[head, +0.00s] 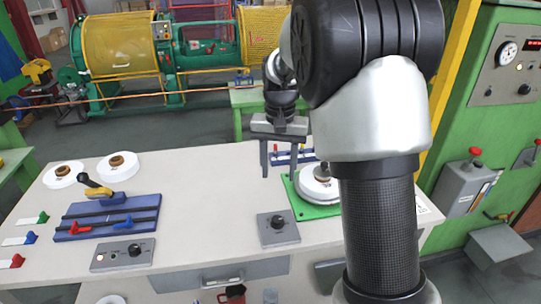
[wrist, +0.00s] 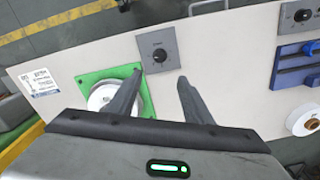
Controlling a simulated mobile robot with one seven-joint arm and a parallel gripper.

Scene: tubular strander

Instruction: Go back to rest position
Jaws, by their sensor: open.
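My gripper (head: 278,160) hangs above the right half of the white worktable (head: 190,182), with its two fingers pointing down, apart and empty. In the wrist view my gripper (wrist: 157,92) also shows spread fingers with nothing between them. A white spool on a green plate (head: 301,203) lies on the table just right of my gripper, partly hidden by my arm. The green plate (wrist: 147,101) is partly covered by a finger in the wrist view. A grey knob box (head: 279,228) stands in front of my gripper, and it also shows in the wrist view (wrist: 172,45).
Two white spools (head: 119,168) and a blue fixture with a yellow lever (head: 108,218) stand on the left. A second knob panel (head: 122,255) is at the front. The table's middle is clear. A green cabinet (head: 500,120) stands right; yellow guarded machinery (head: 122,45) is behind.

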